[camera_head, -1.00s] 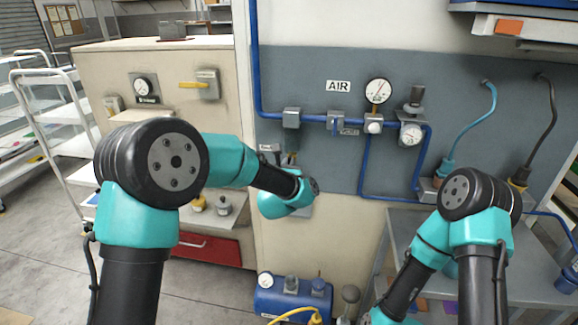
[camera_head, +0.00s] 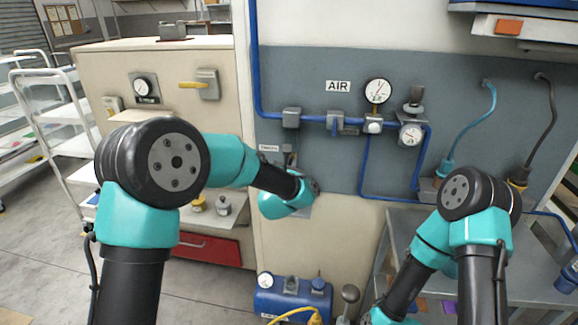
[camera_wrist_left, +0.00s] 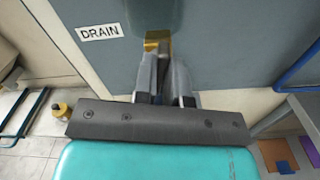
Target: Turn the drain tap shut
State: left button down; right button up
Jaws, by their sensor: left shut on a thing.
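The drain tap shows in the left wrist view as a brass-yellow piece (camera_wrist_left: 157,38) below a grey-green body, beside the DRAIN label (camera_wrist_left: 100,32). My left gripper (camera_wrist_left: 163,72) is shut on the tap's handle, and the fingers hide most of it. In the head view the label (camera_head: 268,148) is on the wall panel, and my left wrist covers most of the tap and gripper. My right gripper is out of view; only its arm shows.
Blue air pipe (camera_head: 315,117) with gauges (camera_head: 378,91) runs along the panel to the right. A blue tank (camera_head: 293,299) stands below. A beige cabinet (camera_head: 105,75) is at left, and a grey bench (camera_head: 410,222) is at right.

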pick_arm(q)
jog(key=shift+d+f+m, duration=0.1)
jog(key=shift+m, duration=2.35)
jog(key=shift+d+f+m, duration=0.1)
jog(key=shift+f+m, duration=0.05)
jog(key=shift+m, duration=2.35)
jog(key=shift+d+f+m, duration=0.1)
jog(key=shift+m, duration=2.35)
jog(key=c, duration=1.2)
grip_release()
jog(key=shift+s+a, duration=0.1)
jog(key=shift+s, duration=0.1)
